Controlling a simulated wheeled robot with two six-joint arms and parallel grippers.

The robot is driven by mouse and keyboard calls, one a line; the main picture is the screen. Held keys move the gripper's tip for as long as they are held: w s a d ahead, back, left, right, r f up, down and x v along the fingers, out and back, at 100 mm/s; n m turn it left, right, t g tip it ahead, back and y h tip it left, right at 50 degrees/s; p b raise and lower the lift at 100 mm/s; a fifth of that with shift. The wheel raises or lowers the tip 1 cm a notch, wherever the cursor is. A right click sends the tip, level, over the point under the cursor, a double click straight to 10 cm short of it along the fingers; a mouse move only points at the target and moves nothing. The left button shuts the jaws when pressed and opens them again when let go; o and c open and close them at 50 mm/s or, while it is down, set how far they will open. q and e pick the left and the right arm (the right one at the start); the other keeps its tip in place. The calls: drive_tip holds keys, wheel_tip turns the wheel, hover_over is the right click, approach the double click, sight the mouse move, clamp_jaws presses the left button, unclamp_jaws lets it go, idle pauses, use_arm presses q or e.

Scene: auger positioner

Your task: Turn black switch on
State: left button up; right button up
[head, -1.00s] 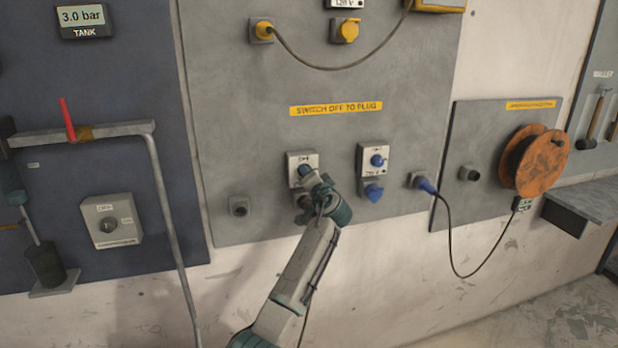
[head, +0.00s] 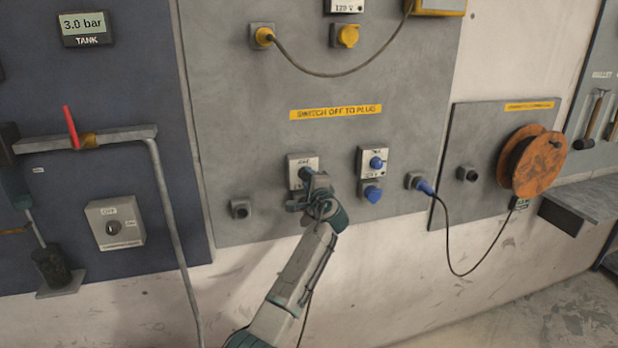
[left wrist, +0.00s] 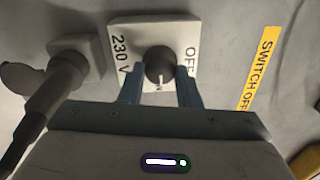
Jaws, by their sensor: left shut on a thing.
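The black switch is a round dark knob (left wrist: 160,65) with a white mark, on a light plate (head: 300,160) lettered "OFF" and "230 V" in the left wrist view. My left gripper (left wrist: 160,82) is shut on the knob, one blue finger on each side. The mark points down in that view, away from "OFF", where part of a letter shows between the fingers. In the head view my left gripper (head: 306,180) covers most of the knob. My right gripper is not in view.
A socket with a thick plug and cable (left wrist: 62,75) sits close beside the plate in the left wrist view. A blue switch (head: 376,162) and blue socket (head: 372,193) are to the right. A yellow "SWITCH OFF TO PLUG" label (head: 336,112) is above.

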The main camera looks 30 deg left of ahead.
use_arm(q)
drive_tip(key=shift+f+m, duration=0.1)
drive_tip(key=shift+m, duration=0.3)
drive_tip(key=o, duration=1)
drive_tip(key=shift+d, duration=0.1)
drive_tip(key=shift+s+d, duration=0.25)
drive_tip(key=b+v, duration=0.4)
drive_tip(key=v, duration=0.6)
